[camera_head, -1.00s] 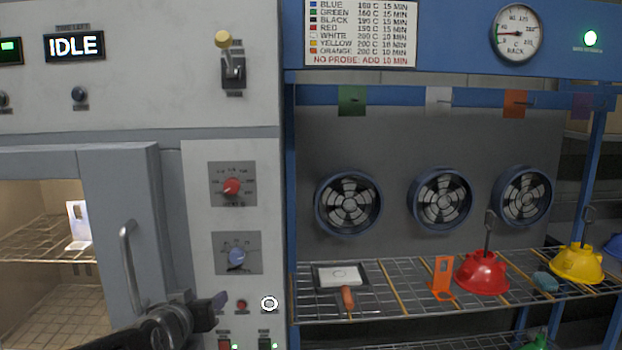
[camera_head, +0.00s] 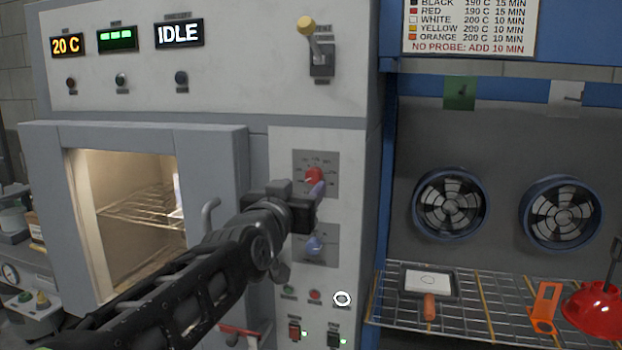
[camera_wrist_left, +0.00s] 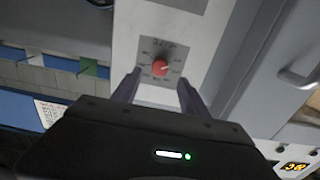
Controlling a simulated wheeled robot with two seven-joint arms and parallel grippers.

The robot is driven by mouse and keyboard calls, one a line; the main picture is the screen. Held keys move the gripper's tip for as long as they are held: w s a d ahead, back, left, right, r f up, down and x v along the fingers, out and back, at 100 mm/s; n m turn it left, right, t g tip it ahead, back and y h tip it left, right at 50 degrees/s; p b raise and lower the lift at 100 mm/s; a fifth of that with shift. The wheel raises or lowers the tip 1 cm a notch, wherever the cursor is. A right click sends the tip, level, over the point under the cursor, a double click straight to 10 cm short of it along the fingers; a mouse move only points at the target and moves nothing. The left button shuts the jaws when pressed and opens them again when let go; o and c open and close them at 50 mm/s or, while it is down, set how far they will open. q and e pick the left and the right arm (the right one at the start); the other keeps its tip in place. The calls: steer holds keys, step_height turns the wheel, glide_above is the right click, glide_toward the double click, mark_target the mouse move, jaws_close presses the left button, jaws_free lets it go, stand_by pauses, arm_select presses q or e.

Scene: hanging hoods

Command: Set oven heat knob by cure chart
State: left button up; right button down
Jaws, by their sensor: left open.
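The red heat knob (camera_head: 314,175) sits on a grey dial plate on the oven's control panel. It also shows in the left wrist view (camera_wrist_left: 160,68), between and beyond my fingertips. My left gripper (camera_head: 318,192) is open and close in front of the panel, just below the red knob, and does not visibly hold it. In the wrist view its two fingers (camera_wrist_left: 158,85) stand apart with nothing between them. The cure chart (camera_head: 470,27) hangs at the upper right, its top rows cut off. My right gripper is not in view.
A blue knob (camera_head: 314,246) sits below the red one. A yellow-tipped lever (camera_head: 306,27) is above. The oven door handle (camera_head: 209,216) is left of my gripper. Buttons and switches line the lower panel. A wire rack (camera_head: 480,300) holds an orange stand and red hood.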

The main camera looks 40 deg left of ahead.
mark_target(312, 178)
arm_select(q)
steer(key=p+x, duration=0.2)
steer(key=x, duration=0.4)
steer(key=shift+c, duration=0.2)
jaws_close()
